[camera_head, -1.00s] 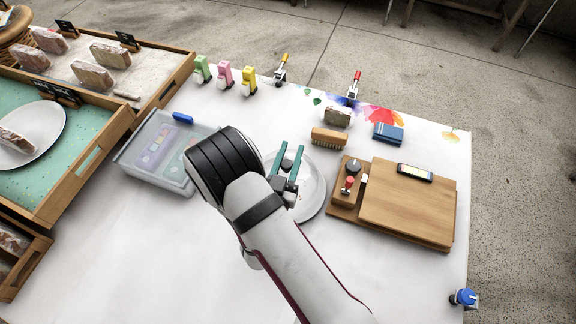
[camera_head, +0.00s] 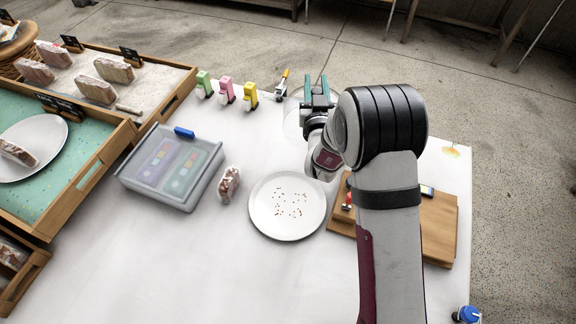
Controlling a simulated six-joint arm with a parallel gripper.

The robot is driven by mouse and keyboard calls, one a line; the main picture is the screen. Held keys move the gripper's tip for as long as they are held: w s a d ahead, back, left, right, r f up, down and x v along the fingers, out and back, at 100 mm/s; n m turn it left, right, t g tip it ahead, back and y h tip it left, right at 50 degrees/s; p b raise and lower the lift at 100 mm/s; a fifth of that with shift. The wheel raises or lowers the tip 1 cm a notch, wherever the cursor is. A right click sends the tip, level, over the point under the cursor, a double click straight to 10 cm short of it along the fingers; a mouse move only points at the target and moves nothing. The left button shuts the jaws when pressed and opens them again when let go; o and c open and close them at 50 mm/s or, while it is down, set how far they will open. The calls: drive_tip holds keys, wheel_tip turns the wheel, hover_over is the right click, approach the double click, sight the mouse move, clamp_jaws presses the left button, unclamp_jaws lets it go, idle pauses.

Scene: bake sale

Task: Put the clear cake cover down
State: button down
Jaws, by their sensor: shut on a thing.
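My gripper (camera_head: 317,90) is at the back of the white table, with its green fingers shut on the top of the clear cake cover (camera_head: 293,122). The cover is see-through and faint; its rim shows left of and behind the fingers, and my arm hides the rest. I cannot tell whether it touches the table. A round white plate (camera_head: 287,229) with scattered crumbs lies uncovered in front of my gripper. A wrapped slice (camera_head: 229,184) stands left of the plate.
A lidded clear box (camera_head: 172,166) and wooden trays (camera_head: 118,135) are on the left. Green, pink and yellow clips (camera_head: 250,95) and a small clamp (camera_head: 281,86) line the back edge. A wooden board (camera_head: 440,225) is partly behind my arm.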

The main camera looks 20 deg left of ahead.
drive_tip(key=shift+w+d+f+n+y, duration=0.1)
drive_tip(key=shift+w+f+n+y, duration=0.1)
drive_tip(key=shift+w, duration=0.35)
drive_tip(key=shift+w+f+n+y, duration=0.1)
drive_tip(key=shift+w+y, duration=0.1)
drive_tip(key=shift+w, duration=0.35)
drive_tip(key=a+f, duration=1)
drive_tip(key=shift+s+a, duration=0.15)
drive_tip(key=shift+a, duration=0.2)
drive_tip(key=shift+f, duration=0.15)
drive_tip(key=c, duration=0.6)
unclamp_jaws()
drive_tip(key=shift+f, duration=0.1)
